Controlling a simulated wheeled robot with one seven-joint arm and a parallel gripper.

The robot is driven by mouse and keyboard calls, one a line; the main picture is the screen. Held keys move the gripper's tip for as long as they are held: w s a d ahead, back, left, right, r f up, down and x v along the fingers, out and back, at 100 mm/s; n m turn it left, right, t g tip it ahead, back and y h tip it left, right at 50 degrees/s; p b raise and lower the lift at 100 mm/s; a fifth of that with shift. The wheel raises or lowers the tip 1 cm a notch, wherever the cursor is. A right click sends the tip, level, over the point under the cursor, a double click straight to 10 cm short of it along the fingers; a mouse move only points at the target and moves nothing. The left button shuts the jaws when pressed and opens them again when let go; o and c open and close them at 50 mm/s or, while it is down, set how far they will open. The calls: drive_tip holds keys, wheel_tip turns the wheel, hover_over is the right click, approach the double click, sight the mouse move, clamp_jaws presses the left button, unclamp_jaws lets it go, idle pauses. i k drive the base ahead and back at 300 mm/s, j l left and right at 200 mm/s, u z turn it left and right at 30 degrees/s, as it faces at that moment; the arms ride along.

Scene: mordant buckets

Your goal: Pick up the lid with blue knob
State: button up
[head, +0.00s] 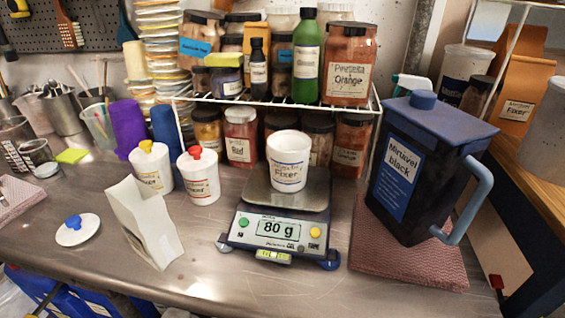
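The lid with blue knob (77,229) lies on the steel counter at the left of the head view. It is a white disc, flat on the counter, with its blue knob pointing up. Nothing covers it. My gripper does not show in this view, so its place and state are hidden.
A white paper bag (143,222) stands right of the lid. Two white tubs with a yellow knob (146,146) and a red knob (195,152) stand behind. A scale (278,226) bears a white cup (288,161). A black jug (425,165) stands on a folded cloth (400,262).

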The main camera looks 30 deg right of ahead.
sight(77, 228)
drive_tip(key=i+j, duration=0.15)
drive_tip(key=j, duration=0.2)
drive_tip(key=i+j, duration=0.1)
drive_tip(key=j, duration=0.25)
drive_tip(key=i+j, duration=0.15)
drive_tip(key=j, duration=0.15)
drive_tip(key=i+j, duration=0.1)
drive_tip(key=j, duration=0.25)
drive_tip(key=i+j, duration=0.15)
drive_tip(key=j, duration=0.2)
drive_tip(key=z, duration=0.05)
